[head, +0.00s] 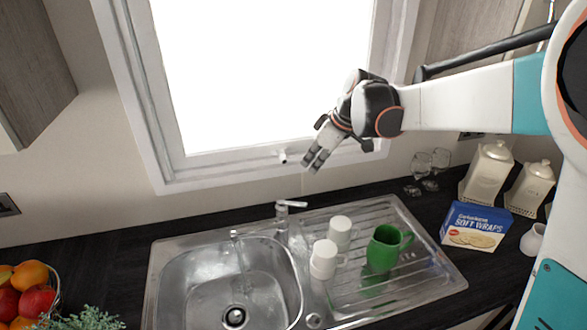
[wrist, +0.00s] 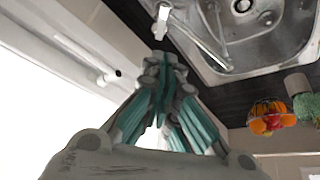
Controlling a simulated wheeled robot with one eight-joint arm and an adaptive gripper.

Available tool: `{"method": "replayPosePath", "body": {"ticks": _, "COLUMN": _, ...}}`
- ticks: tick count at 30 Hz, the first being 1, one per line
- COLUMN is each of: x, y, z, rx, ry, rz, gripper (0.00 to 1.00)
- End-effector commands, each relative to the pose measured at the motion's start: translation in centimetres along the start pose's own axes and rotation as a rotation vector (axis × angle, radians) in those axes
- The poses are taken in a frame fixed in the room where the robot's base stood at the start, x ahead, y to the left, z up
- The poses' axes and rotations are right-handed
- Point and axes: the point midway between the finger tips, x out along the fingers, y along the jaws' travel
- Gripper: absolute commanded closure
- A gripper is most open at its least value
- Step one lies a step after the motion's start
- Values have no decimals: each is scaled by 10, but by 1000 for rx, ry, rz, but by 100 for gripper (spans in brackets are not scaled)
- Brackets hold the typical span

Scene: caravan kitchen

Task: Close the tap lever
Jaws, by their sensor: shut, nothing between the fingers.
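The chrome tap (head: 282,222) stands at the back edge of the sink, with its spout reaching left over the bowl. Its flat lever (head: 291,204) is on top and points right. A pale streak that looks like running water hangs below the spout. My gripper (head: 312,161) is shut and empty, in the air above and slightly right of the lever, in front of the window. In the wrist view, the closed fingertips (wrist: 163,66) show below the lever (wrist: 162,20) in the picture, apart from it as far as I can tell. The spout (wrist: 206,46) runs beside it.
White cups (head: 325,258) and a green jug (head: 383,248) stand on the drainboard, right of the tap. A soft wraps box (head: 475,226), glasses and canisters stand farther right. The window frame (head: 230,173) is close behind my gripper. A fruit bowl (head: 28,290) is at left.

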Motion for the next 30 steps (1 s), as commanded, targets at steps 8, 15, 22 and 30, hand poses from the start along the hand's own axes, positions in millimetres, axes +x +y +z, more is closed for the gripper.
{"method": "replayPosePath", "body": {"ticks": 8, "x": 17, "y": 7, "z": -9, "rx": -44, "ry": 6, "rz": -26, "gripper": 100}}
{"method": "replayPosePath", "body": {"ticks": 15, "x": 55, "y": 6, "z": -9, "rx": -44, "ry": 6, "rz": -26, "gripper": 100}}
{"method": "replayPosePath", "body": {"ticks": 22, "x": 100, "y": 5, "z": -9, "rx": -43, "ry": 6, "rz": -24, "gripper": 100}}
{"method": "replayPosePath", "body": {"ticks": 30, "x": 131, "y": 5, "z": 11, "rx": -41, "ry": 6, "rz": -24, "gripper": 100}}
